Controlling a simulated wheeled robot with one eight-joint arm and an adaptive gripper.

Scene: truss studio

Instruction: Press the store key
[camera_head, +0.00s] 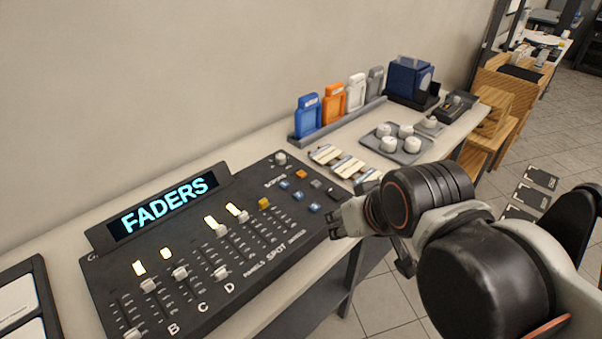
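A dark control console (258,248) stands on the counter with a lit "FADERS" display (168,202) at its back. Toward its right end is a group of small keys: an orange key (301,174), several blue keys such as this one (314,208), and a yellow key (264,203) further left. The key labels are too small to read, so I cannot tell which is the store key. My gripper (334,222) is at the console's right edge, just right of the nearest blue key, with no object visible in it. Its finger gap is unclear.
Sliders with lit tabs (210,222) fill the console's left and middle. Pale strips (343,162) lie behind my gripper. Further back are a tray of white cups (410,155), a rack of coloured holders (325,123) and a blue box (408,82). A wall bounds the counter's back.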

